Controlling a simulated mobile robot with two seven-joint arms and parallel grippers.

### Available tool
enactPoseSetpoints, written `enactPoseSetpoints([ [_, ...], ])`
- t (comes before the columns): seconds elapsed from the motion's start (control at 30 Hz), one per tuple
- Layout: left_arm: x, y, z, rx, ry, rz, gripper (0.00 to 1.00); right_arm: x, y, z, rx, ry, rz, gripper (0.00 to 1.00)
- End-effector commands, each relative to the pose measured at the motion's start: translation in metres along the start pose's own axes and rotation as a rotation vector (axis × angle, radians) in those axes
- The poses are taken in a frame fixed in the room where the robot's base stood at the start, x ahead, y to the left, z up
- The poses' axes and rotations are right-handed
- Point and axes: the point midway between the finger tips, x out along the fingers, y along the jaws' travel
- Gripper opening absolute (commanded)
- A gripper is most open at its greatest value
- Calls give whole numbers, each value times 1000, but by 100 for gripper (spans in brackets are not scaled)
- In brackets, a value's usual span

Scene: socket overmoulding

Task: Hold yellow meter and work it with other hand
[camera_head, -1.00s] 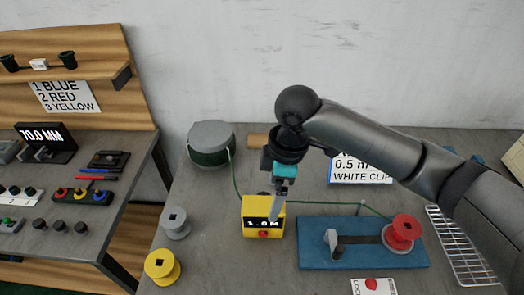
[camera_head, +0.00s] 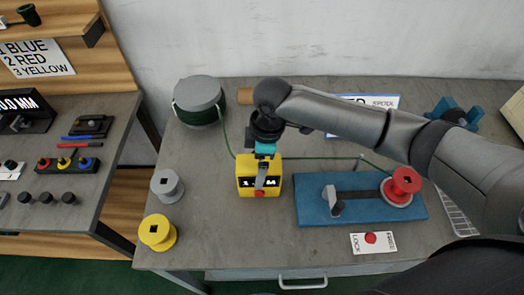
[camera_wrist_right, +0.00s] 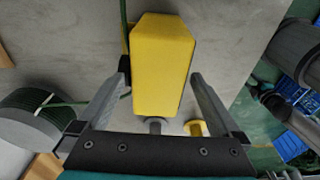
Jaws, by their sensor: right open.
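The yellow meter (camera_head: 246,186) stands upright on the grey bench, its display partly hidden by my right gripper's finger. A red button (camera_head: 259,194) shows low on its front. A green cable runs past it. My right gripper (camera_head: 261,178) points down over the meter. In the right wrist view the meter (camera_wrist_right: 160,72) lies between the two fingers of the open right gripper (camera_wrist_right: 161,75), with a gap to at least the right finger. Whether the left finger touches it is unclear. My left gripper is not in view.
A green cable drum (camera_head: 198,108) stands behind left. Grey (camera_head: 166,187) and yellow (camera_head: 157,234) spools stand at the left. A blue winding base (camera_head: 315,208) with a red spool (camera_head: 402,187) lies to the right. A lock card (camera_head: 373,243) is near the front edge.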

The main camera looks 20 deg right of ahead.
Motion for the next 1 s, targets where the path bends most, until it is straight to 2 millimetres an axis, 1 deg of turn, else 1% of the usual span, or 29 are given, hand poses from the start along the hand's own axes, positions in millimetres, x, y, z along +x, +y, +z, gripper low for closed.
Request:
enactPoseSetpoints([
  [0.03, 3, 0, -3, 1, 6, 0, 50, 10, -1, 1, 0, -2, -2, 100],
  [0.1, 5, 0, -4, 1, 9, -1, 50, 19, 0, 0, -1, -1, 0, 100],
  [0.23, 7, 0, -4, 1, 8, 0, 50, 30, 0, 0, -1, 0, 0, 100],
  [0.37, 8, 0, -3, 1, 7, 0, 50, 34, 0, 0, -1, 0, 1, 100],
  [0.6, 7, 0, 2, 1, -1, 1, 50, 34, 0, 0, -1, -1, 1, 100],
  [0.67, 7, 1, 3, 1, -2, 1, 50, 34, 0, 0, -1, -1, 1, 94],
  [1.0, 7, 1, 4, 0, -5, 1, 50, 34, 0, 0, -1, 0, 1, 56],
])
